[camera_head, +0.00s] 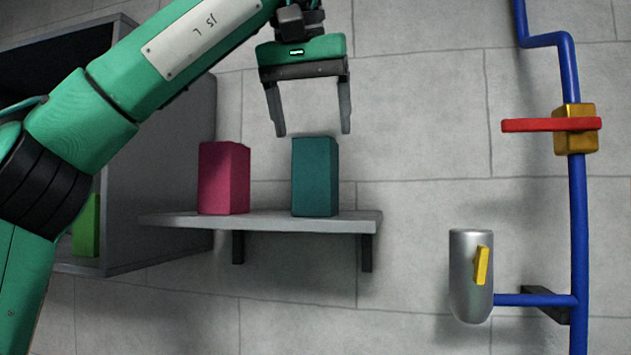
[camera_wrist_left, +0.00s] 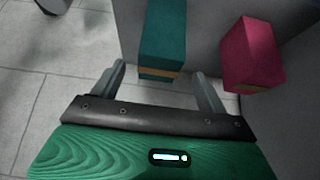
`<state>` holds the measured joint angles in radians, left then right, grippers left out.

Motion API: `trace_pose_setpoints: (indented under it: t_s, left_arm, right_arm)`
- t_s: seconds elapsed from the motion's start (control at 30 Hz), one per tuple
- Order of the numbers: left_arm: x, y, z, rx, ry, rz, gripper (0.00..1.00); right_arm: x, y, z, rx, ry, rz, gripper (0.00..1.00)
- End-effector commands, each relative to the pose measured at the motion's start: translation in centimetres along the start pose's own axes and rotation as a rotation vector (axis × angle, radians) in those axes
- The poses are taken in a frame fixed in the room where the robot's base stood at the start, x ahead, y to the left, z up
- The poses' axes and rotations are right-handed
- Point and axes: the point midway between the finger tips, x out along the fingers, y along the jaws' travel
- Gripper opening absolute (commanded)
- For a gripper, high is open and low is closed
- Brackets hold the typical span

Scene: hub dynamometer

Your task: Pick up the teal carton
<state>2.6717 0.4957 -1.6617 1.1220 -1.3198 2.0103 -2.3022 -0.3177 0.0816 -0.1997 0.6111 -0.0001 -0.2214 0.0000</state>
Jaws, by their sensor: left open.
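The teal carton (camera_head: 315,178) stands upright near the right end of the wall shelf (camera_head: 268,222) in the head view. My left gripper (camera_head: 313,133) is open and empty just above the carton's top, fingers pointing down. In the left wrist view the teal carton (camera_wrist_left: 163,40) shows ahead of the gap between the fingers of the left gripper (camera_wrist_left: 160,72). I cannot tell whether the fingertips touch it. My right gripper is in neither view.
A magenta carton (camera_head: 223,178) stands on the shelf left of the teal one; it also shows in the left wrist view (camera_wrist_left: 252,55). A grey cabinet (camera_head: 165,170) holds a green box (camera_head: 86,226). A blue pipe (camera_head: 578,220) with a red-handled valve (camera_head: 552,125) and a metal canister (camera_head: 468,275) are at right.

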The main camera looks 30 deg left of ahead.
Motion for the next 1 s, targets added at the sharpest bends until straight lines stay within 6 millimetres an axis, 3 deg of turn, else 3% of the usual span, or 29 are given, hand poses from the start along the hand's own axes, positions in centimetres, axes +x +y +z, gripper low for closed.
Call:
trace_pose_setpoints:
  t_s: [0.13, 0.4, 0.7, 1.0]
  left_arm:
    - [1.4, 0.0, 0.0, -0.001, -0.001, 0.001, 0.76]
    - [3.1, -0.1, 0.0, 0.0, -0.003, 0.001, 0.76]
    - [6.3, -0.1, 0.1, -0.001, -0.002, 0.001, 0.76]
    - [6.8, -0.1, 0.1, -0.002, 0.0, 0.001, 0.76]
  right_arm:
    - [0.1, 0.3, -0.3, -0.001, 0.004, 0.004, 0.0]
    - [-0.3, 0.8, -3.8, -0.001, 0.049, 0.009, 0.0]
    - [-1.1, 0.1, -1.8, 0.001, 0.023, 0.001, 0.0]
    - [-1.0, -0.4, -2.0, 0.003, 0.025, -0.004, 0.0]
